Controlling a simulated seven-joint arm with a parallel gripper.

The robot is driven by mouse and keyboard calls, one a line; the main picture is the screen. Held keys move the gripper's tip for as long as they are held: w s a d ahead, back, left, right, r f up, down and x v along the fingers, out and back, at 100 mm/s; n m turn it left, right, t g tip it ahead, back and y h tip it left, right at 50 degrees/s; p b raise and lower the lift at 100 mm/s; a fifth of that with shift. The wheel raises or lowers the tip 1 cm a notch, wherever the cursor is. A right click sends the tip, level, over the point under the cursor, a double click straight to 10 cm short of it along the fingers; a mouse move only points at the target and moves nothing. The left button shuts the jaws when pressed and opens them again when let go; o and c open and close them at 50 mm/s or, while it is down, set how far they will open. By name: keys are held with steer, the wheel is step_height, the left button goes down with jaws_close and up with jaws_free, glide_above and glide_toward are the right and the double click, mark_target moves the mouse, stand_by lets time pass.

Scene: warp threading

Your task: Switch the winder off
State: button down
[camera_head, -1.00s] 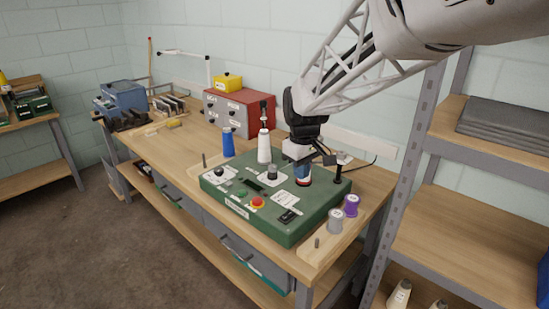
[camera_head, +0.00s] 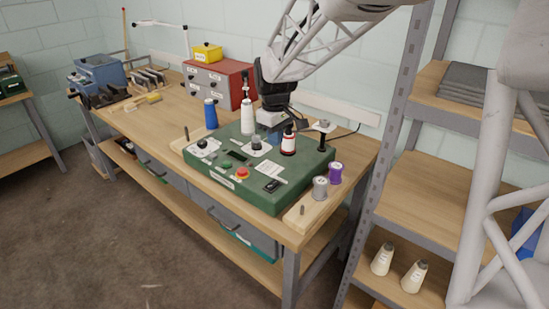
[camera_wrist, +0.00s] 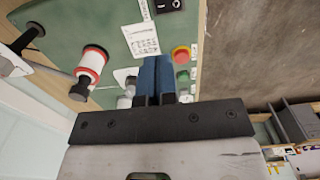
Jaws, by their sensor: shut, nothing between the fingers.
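The winder is a green box (camera_head: 290,196) on the workbench, with its controls on the sloping top. A black rocker switch (camera_head: 272,186) sits near its front right corner; the wrist view shows it at the top edge (camera_wrist: 168,5). A red button (camera_head: 242,173) on a yellow base and a green button (camera_head: 227,165) are farther left. They also show in the wrist view, red (camera_wrist: 181,53) and green (camera_wrist: 182,75). My gripper is above the winder's back part. Its blue fingers (camera_wrist: 156,70) are together and empty; they point over the panel, apart from the switch.
A red-and-white spool (camera_head: 288,143) with a black top stands upright beside my gripper. A black post (camera_head: 322,138) is right of it. Grey (camera_head: 320,188) and purple (camera_head: 335,173) spools are at the right.

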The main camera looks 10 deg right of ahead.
mark_target(272, 184)
step_height(272, 184, down, 14)
steer(key=shift+r, duration=0.1)
stand_by(0.7)
steer(key=shift+f, duration=0.2)
stand_by(0.3)
steer(key=shift+s+r, duration=0.1)
steer(key=shift+s+a+r, duration=0.3)
steer(key=shift+s+a, duration=0.1)
steer(key=shift+a, duration=0.05)
steer(key=shift+r, duration=0.1)
stand_by(0.5)
step_height(272, 184, up, 14)
steer(key=w+d, duration=0.1)
steer(key=shift+w+d, duration=0.15)
stand_by(0.5)
